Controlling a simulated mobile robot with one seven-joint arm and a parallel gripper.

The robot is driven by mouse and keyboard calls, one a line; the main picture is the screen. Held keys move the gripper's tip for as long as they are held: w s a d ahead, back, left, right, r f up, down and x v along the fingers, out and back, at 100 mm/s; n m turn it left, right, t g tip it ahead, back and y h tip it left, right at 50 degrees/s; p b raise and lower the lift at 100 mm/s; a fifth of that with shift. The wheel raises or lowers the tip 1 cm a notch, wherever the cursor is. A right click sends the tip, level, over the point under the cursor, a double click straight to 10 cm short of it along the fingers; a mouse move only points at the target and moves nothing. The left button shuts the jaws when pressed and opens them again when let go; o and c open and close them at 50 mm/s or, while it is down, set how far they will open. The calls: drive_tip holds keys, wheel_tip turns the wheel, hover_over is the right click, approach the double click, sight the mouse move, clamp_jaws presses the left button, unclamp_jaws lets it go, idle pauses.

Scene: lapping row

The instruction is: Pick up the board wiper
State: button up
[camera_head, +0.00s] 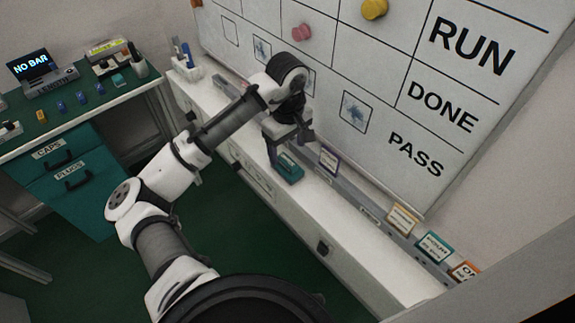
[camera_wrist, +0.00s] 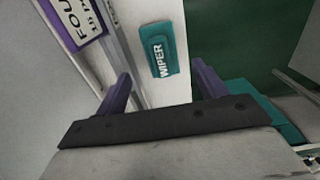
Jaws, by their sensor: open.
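In the wrist view the wiper (camera_wrist: 163,47) lies flat on the white ledge, ahead of and between my two purple fingers. In the head view the wiper (camera_head: 288,168) lies on the ledge below the whiteboard, just under my gripper (camera_head: 289,143). In the wrist view my gripper (camera_wrist: 163,88) is open and empty, its fingertips apart from the wiper. The exact height gap cannot be told.
A purple-framed card (camera_head: 329,160) stands on the rail beside the wiper. The whiteboard (camera_head: 335,115) rises close behind my gripper. More cards (camera_head: 402,218) stand along the ledge to the right. A pen holder (camera_head: 187,66) stands at the ledge's far left. Green floor lies in front.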

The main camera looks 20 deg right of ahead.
sight(287, 160)
drive_tip(key=shift+s+a+f+p, duration=0.15)
drive_tip(key=shift+f+p, duration=0.25)
drive_tip(key=shift+f, duration=0.9)
drive_tip(key=shift+s+d+f+p, duration=0.1)
drive_tip(key=shift+f+p, duration=0.25)
drive_tip(key=shift+f, duration=0.95)
drive_tip(key=c, duration=1.1)
drive_tip(key=shift+r, duration=0.1)
wheel_tip(287, 160, up, 20)
drive_tip(key=shift+b, duration=0.85)
